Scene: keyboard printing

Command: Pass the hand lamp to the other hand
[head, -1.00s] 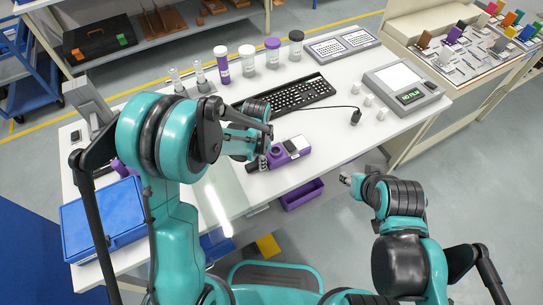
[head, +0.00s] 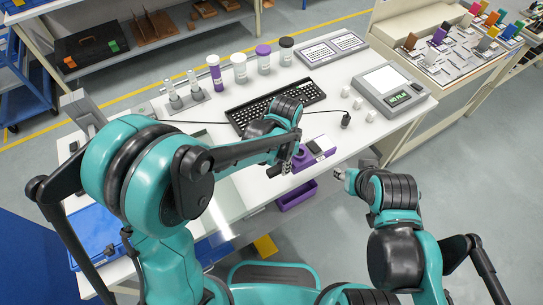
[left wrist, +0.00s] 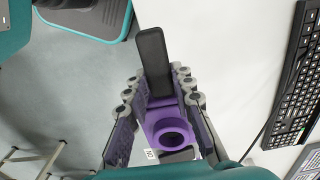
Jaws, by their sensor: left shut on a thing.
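A black keyboard (head: 262,108) lies behind the left gripper. A grey device with a screen (head: 392,87) stands at the right, with small white pieces before it. Several capped jars (head: 239,68) line the back. A purple bin (head: 297,196) is below the table edge.

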